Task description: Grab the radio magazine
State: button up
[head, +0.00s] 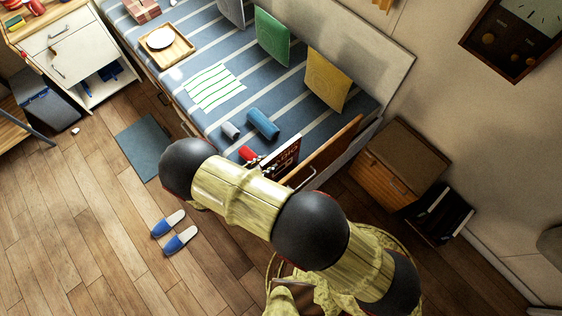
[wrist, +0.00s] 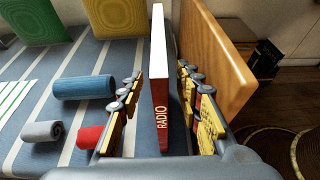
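The radio magazine (wrist: 160,95) stands upright on edge in the wrist view, its red spine reading RADIO toward me and its top edge white. My gripper (wrist: 158,85) is open, with one yellow jointed finger on each side of the magazine. A gap shows between the magazine and each finger. In the head view the magazine's dark and red cover (head: 284,155) shows at the near end of the bed, partly hidden by my arm. My gripper is mostly hidden behind my arm there.
A wooden end board (wrist: 222,60) stands close on the right of the magazine. A blue roll (wrist: 85,88), a grey roll (wrist: 42,131) and a red roll (wrist: 90,137) lie on the striped bed to the left. Green (head: 272,36) and yellow (head: 328,80) cushions lean behind.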

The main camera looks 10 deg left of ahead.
aim_at(277, 158)
jog(key=b+x, duration=0.1)
jog(key=x, duration=0.5)
jog(key=shift+c, duration=1.2)
grip_shut()
